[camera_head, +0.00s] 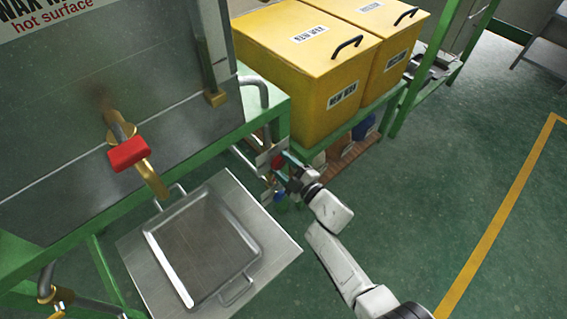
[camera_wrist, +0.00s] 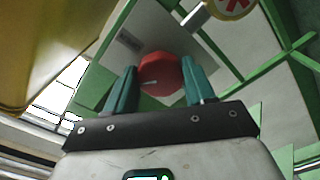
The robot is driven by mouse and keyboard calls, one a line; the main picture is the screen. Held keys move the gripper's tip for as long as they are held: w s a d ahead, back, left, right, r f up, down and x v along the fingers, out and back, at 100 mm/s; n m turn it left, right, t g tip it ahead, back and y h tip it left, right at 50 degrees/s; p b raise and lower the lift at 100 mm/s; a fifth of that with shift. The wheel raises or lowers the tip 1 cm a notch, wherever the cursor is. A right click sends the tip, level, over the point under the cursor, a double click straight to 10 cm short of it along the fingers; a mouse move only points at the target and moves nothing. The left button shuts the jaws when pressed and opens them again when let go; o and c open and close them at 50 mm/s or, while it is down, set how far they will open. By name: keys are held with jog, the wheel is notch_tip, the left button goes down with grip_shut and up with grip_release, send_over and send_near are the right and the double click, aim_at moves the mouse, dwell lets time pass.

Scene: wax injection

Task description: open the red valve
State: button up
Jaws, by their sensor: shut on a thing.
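The red valve (camera_wrist: 161,75) shows in the wrist view as a red octagonal knob with a small white mark. My gripper (camera_wrist: 161,88) has its two teal fingers on either side of the knob, shut on it. In the head view my gripper (camera_head: 283,165) is at the pipework on the green frame's right corner, and the red valve (camera_head: 278,161) is a small, partly hidden patch there. A separate red lever handle (camera_head: 129,152) sits on the brass tap of the metal tank, well to the left of my gripper.
A metal tray (camera_head: 205,245) with handles rests on a plate below the brass tap. Yellow bins (camera_head: 308,75) stand on a green stand behind my gripper. A round red-and-white sign (camera_wrist: 234,6) is near the valve. Green floor (camera_head: 440,190) is clear to the right.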

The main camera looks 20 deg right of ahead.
jog(key=m+p, duration=0.1)
jog(key=m, duration=0.4)
jog(key=shift+m, duration=0.4)
jog(key=shift+s+f+m+p, duration=0.15)
jog(key=shift+m+p, duration=0.6)
jog(key=shift+m, duration=1.55)
jog(key=o, duration=1.1)
jog(key=shift+a, duration=0.1)
jog(key=shift+c, duration=0.2)
jog(key=p+v, duration=0.4)
jog(key=v, duration=0.6)
jog(key=shift+s, duration=0.3)
